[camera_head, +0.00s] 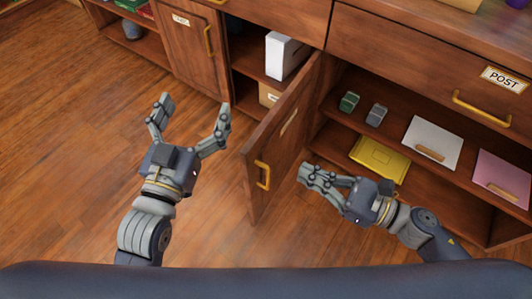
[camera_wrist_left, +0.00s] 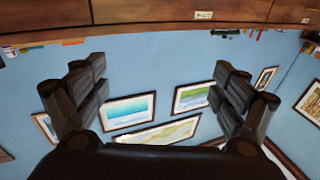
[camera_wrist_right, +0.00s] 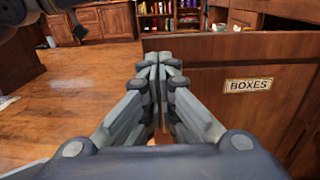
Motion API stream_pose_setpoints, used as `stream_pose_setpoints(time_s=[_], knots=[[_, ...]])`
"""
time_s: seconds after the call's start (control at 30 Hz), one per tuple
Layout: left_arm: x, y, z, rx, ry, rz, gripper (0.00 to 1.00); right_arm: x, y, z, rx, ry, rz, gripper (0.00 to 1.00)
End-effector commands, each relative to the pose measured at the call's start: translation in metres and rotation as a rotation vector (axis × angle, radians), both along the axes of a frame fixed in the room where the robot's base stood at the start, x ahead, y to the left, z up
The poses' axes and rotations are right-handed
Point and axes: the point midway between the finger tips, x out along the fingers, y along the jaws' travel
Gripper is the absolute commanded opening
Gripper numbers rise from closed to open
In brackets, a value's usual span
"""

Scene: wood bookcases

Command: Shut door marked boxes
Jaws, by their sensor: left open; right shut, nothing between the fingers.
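The wooden door marked boxes (camera_head: 280,142) stands open, jutting out from the cabinet, with a gold handle (camera_head: 262,175) near its free edge. Its label face turns right; the BOXES label (camera_wrist_right: 248,85) reads clearly in the right wrist view. The compartment beside it holds a white box (camera_head: 283,55) and a cardboard box (camera_head: 269,95). My right gripper (camera_head: 312,176) is shut and empty, right of the door on its handle side; no contact is visible. My left gripper (camera_head: 196,104) is open and empty, left of the door, before the cabinet.
To the right, an open shelf holds green and grey items, papers, and a yellow folder (camera_head: 379,158) lower down. A drawer marked POST (camera_head: 503,80) is above it. A closed labelled door (camera_head: 188,45) stands at left. The wooden floor (camera_head: 70,170) at left is clear.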

Motion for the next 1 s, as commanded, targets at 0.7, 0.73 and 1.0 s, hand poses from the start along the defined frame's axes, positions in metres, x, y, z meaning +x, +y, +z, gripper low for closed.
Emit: stream_pose_setpoints(time_s=[0.7,0.73,1.0], knots=[[-0.001,0.004,-0.03,0.039,0.15,0.01,0.9,0.052,0.087,0.0,0.002,0.002,-0.002,0.0],[-0.001,0.004,-0.031,0.04,0.154,0.01,0.9,0.053,0.089,0.0,0.002,0.002,-0.002,0.0],[-0.001,0.005,-0.036,0.044,0.173,0.011,0.9,0.056,0.095,0.0,0.002,0.003,-0.003,0.0]])
